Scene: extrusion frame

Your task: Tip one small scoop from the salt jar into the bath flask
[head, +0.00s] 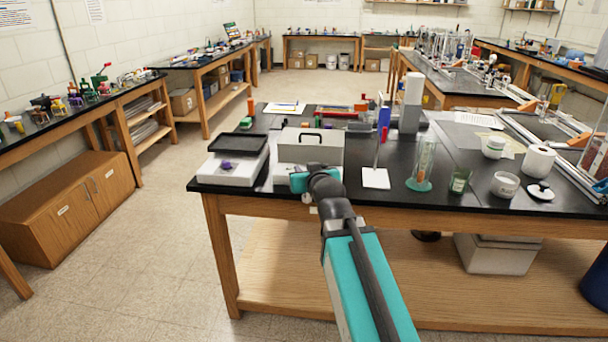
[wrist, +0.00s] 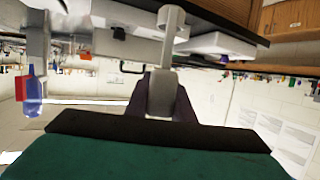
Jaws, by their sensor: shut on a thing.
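My gripper (wrist: 163,90) is shut on a pale grey bar, likely the scoop (wrist: 168,45), which points away from the jaws in the wrist view. In the head view my gripper (head: 300,182) is at the bench's front edge, before the grey box; its fingertips are hard to make out there. A white open jar with a label, likely the salt jar (head: 505,187), stands at the right of the bench. A small green-tinted glass vessel (head: 460,181), perhaps the bath flask, stands left of it. Both are well right of my gripper. Their contents cannot be told.
A white lid (head: 540,191) lies beside the jar. A tall glass cylinder (head: 423,160) and a stand with a white base (head: 375,179) rise between my gripper and the jar. A grey box (head: 310,147) and white scale (head: 232,165) sit on the left.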

